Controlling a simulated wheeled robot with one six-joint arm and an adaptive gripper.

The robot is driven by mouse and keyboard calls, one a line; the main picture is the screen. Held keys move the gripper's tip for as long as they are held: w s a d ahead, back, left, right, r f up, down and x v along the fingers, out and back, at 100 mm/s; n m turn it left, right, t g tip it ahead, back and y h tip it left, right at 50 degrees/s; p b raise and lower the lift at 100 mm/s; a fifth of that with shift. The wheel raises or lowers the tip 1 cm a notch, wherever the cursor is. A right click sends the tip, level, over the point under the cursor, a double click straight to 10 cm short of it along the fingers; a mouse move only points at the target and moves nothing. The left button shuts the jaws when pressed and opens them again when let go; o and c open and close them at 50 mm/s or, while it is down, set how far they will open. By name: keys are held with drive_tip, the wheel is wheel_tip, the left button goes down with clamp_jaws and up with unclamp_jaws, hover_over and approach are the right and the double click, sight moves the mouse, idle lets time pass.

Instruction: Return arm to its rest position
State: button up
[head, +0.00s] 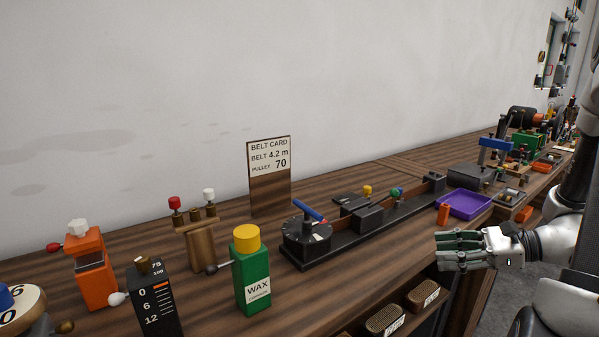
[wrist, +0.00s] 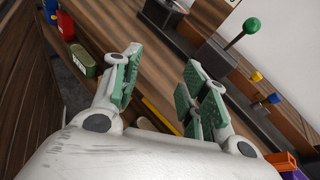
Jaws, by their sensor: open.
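My gripper (head: 462,250) is at the right of the head view, past the bench's front edge, with its fingers pointing left. In the wrist view my gripper (wrist: 158,85) shows its green-padded fingers spread apart with nothing between them. My white and grey arm runs from it to the right edge of the head view. The wooden bench (head: 382,262) lies to the left of and beyond the gripper. No object touches the fingers that I can see.
A purple tray (head: 464,204) and an orange block (head: 443,214) sit near the gripper on the bench. A black track device (head: 345,235), green wax bottle (head: 251,272) and belt card (head: 269,170) stand further left. Labelled brushes (head: 421,295) sit below the front edge.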

drive_tip(key=s+d+r+n+g+h, duration=0.25)
drive_tip(key=s+n+g+h, duration=0.5)
drive_tip(key=s+n, duration=0.5)
wheel_tip(320, 180, up, 12)
drive_tip(key=n+t+h, duration=0.5)
drive_tip(key=n, duration=0.3)
drive_tip(key=shift+s+a+f, duration=0.2)
drive_tip(key=shift+a, duration=0.15)
